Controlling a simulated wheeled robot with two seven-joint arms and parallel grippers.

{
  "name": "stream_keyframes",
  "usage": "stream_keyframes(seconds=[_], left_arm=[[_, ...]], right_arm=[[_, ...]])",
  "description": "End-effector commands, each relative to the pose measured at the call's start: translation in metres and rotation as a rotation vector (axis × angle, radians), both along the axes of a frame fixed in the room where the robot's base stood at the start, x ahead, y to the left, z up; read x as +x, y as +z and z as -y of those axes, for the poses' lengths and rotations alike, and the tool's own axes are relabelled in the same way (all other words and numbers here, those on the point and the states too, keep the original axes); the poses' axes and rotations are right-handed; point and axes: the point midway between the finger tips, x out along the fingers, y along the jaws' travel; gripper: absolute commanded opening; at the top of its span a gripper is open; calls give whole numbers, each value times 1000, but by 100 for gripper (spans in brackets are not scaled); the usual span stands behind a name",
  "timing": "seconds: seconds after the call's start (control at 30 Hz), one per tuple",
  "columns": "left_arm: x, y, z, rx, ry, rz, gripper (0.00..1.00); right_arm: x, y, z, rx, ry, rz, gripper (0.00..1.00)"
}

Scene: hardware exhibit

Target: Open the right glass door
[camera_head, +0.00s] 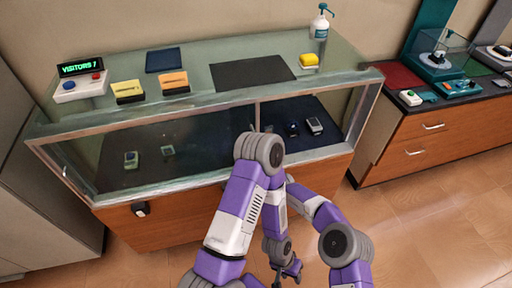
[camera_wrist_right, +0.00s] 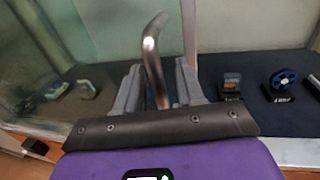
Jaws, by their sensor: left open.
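The display case's glass front has a vertical edge near its middle in the head view. The right glass door (camera_head: 338,106) is right of that edge, partly hidden by my arms; I cannot tell whether it is ajar. In the right wrist view, a curved metal handle (camera_wrist_right: 152,62) stands between the two fingers of my right gripper (camera_wrist_right: 158,88). The fingers are apart, with a gap at the handle's right side; firm contact is unclear. The right gripper is hidden behind my left arm in the head view. My left gripper (camera_head: 290,271) is open, empty and low in front of the case.
The case holds several small devices, including a blue wheel-shaped item (camera_wrist_right: 283,82). A wooden drawer cabinet (camera_head: 440,141) is right. Floor (camera_head: 425,215) is clear at lower right.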

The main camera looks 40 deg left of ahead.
Motion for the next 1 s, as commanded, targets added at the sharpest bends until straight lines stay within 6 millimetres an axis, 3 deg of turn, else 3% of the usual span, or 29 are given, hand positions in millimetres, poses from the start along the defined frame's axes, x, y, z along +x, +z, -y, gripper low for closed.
stream_keyframes(seconds=[0.6, 1.0], left_arm=[[0, 29, 0, 0, 0, 0, 43], [0, 31, 0, 0, 0, 0, 43]], right_arm=[[-22, 2, 59, -1, -2, 0, 38], [-27, 0, 69, -1, -2, 0, 38]])
